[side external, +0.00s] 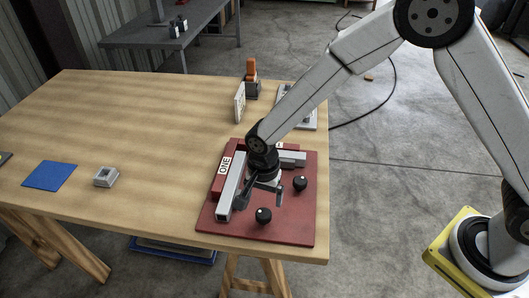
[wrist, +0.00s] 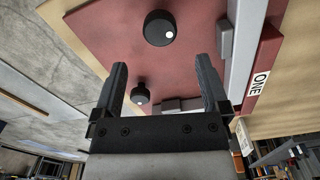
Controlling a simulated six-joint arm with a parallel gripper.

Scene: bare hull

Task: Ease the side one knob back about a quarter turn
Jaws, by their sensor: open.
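A red board (side external: 285,228) carries two grey rails and two round black knobs. One grey rail (side external: 232,187) runs beside a red strip with a white ONE label (side external: 225,164). The front knob (side external: 263,215) is the nearer one to that rail, and I take it as the side one knob. In the wrist view this knob (wrist: 158,28) has a white dot at its lower right. The other knob (side external: 300,183) also shows in the wrist view (wrist: 140,94), near the left finger. My gripper (side external: 265,194) is open, empty and above the board, apart from the front knob.
The board lies near the right front corner of the wooden table (side external: 130,120). An upright white plate (side external: 240,102) and an orange-topped object (side external: 251,78) stand behind it. A blue square (side external: 50,175) and a small grey block (side external: 105,177) lie left, with bare table between.

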